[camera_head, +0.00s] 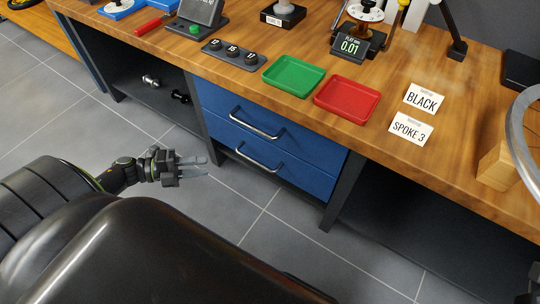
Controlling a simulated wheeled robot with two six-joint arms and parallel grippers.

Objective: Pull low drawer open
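The low drawer (309,178) is a blue front under the workbench with a curved metal handle (257,158). It looks shut, roughly flush with the blue upper drawer (300,140) above it, which has its own handle (254,124). My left gripper (202,167) is to the left of the low drawer's handle, apart from it. Its two fingers are spread, with nothing between them.
The wooden bench top holds a green tray (294,76), a red tray (347,99), label cards (410,129) and a scale (352,45). Small weights stand on the open shelf (165,100) left of the drawers. Tiled floor (245,215) in front of the drawers is clear.

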